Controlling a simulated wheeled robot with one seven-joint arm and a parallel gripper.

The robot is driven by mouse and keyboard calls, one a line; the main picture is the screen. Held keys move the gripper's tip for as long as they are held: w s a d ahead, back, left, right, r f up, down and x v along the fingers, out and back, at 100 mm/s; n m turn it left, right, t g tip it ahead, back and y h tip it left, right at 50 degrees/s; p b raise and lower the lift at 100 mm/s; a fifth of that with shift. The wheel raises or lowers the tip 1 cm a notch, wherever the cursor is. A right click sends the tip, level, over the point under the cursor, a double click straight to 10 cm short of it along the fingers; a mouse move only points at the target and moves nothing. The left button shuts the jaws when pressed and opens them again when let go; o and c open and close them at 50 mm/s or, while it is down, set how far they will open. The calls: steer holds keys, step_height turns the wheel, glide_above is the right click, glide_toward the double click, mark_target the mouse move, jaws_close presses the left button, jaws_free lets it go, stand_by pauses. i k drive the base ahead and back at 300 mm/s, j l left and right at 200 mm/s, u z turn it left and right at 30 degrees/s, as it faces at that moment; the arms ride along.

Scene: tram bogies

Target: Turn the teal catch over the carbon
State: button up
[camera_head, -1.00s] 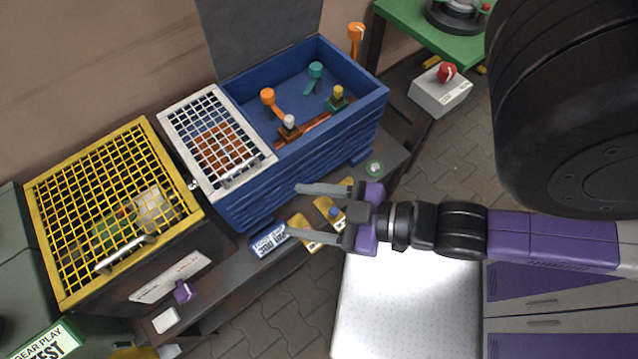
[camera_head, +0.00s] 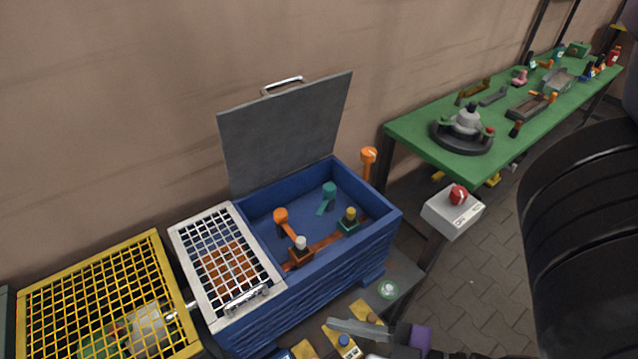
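The teal catch (camera_head: 328,197) is a small lever with a round head, near the back wall inside the open blue box (camera_head: 312,296). An orange lever (camera_head: 284,222) stands to its left. A brown block with a white knob (camera_head: 301,251) and a teal block with a yellow knob (camera_head: 349,222) sit in front, by an orange-brown strip (camera_head: 325,243). I cannot tell which part is the carbon.
A grey lid (camera_head: 285,135) stands raised behind the box. A white grid (camera_head: 225,262) covers its left part. A yellow mesh cover (camera_head: 100,300) lies further left. An orange-topped post (camera_head: 368,160), a red-knobbed switch box (camera_head: 453,210) and a green table (camera_head: 420,130) stand right.

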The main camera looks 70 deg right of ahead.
mark_target(329, 189)
steer(key=z, duration=1.1)
